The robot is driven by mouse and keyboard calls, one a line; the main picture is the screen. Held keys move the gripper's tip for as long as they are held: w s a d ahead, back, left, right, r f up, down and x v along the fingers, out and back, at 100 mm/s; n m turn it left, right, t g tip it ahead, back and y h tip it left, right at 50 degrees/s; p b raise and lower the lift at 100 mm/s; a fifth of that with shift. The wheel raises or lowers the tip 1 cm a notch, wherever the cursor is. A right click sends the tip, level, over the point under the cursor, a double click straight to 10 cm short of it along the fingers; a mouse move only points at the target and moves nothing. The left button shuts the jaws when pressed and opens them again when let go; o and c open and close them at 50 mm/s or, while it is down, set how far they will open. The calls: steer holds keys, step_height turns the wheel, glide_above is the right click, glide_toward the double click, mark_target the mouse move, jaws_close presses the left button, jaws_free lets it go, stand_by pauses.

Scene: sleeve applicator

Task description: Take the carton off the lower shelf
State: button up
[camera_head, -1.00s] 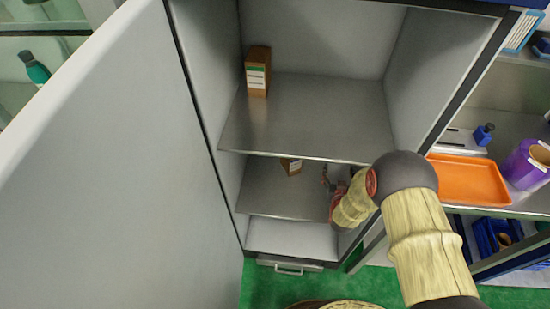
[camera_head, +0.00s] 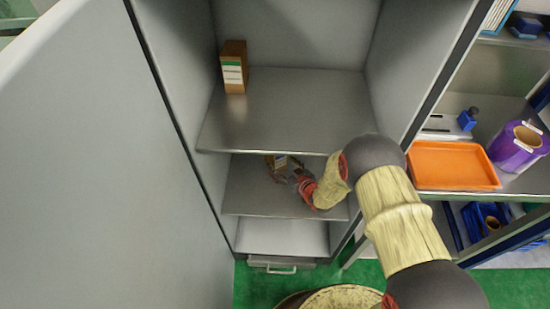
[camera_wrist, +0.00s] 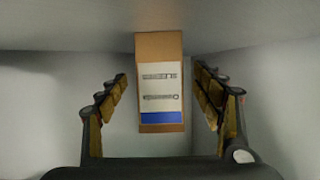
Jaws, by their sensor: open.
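A brown carton (camera_wrist: 160,88) with a white and blue label stands on the lower shelf (camera_head: 250,191) of an open cabinet. In the wrist view it is centred between the open fingers of my gripper (camera_wrist: 162,108), with a gap on each side. In the head view the carton (camera_head: 278,161) shows partly, under the upper shelf's front edge and behind my gripper (camera_head: 283,174). My gripper is open and empty, inside the lower compartment. Contact with the carton does not show.
Another brown carton (camera_head: 234,67) with a green and white label stands on the upper shelf (camera_head: 290,110). The cabinet door (camera_head: 100,170) is at the left. An orange tray (camera_head: 452,165) and a purple container (camera_head: 516,146) sit on the shelving at the right.

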steer(key=shift+b+x, duration=0.4)
steer(key=shift+x, duration=0.75)
steer(key=shift+w+a, duration=0.1)
steer(key=shift+w, duration=0.1)
steer(key=shift+c, duration=1.4)
steer(key=c, duration=1.3)
